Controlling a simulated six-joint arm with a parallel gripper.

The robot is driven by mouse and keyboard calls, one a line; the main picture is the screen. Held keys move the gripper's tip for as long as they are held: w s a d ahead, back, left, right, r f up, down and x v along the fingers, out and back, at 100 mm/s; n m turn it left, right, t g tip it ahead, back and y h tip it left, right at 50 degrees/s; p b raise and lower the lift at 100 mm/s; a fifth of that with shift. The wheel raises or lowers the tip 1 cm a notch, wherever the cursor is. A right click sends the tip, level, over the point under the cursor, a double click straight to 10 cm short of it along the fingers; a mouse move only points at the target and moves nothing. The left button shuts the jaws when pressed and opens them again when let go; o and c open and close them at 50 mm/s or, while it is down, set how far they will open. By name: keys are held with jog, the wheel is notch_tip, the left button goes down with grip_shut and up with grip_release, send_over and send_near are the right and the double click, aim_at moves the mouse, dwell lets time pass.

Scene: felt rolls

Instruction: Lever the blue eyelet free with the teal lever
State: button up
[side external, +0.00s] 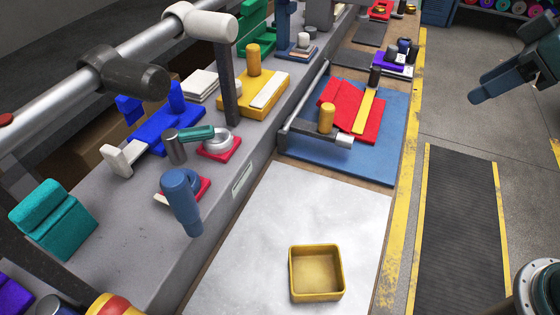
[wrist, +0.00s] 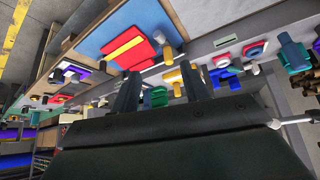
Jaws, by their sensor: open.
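A teal lever (side external: 197,133) shows in the side external view on the grey bench ledge. It lies against a dark grey cylinder, beside a pale grey ring on a red felt square. The blue eyelet (side external: 176,179) appears as a blue ring on another red square nearer the camera, partly hidden by a blue cylinder (side external: 184,205). My gripper (side external: 502,64) is at the upper right, over the floor and well away from both. In the wrist view my gripper (wrist: 160,68) has its two dark fingers apart with nothing between them.
A yellow tray (side external: 316,295) stands on the white sheet (side external: 250,240). A blue mat (side external: 385,140) holds red felt and a yellow strip. A grey rail (side external: 140,55) and post (side external: 228,85) rise over the ledge. Most of the white sheet is clear.

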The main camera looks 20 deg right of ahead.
jog(key=w+a+n+y, duration=0.2)
jog(key=w+a+n, duration=0.1)
jog(key=w+a, duration=0.45)
jog(key=n+g+y, duration=0.4)
jog(key=n+y, duration=0.4)
jog(key=y, duration=0.1)
send_near(201, 128)
jog(key=v, duration=0.3)
jog(key=shift+s+d+r, duration=0.1)
jog(key=shift+s+r, duration=0.1)
jog(key=shift+r, duration=0.05)
jog(key=x, duration=1.3)
jog(key=shift+w+a+f, duration=0.2)
jog(key=shift+a+f, duration=0.05)
grip_shut()
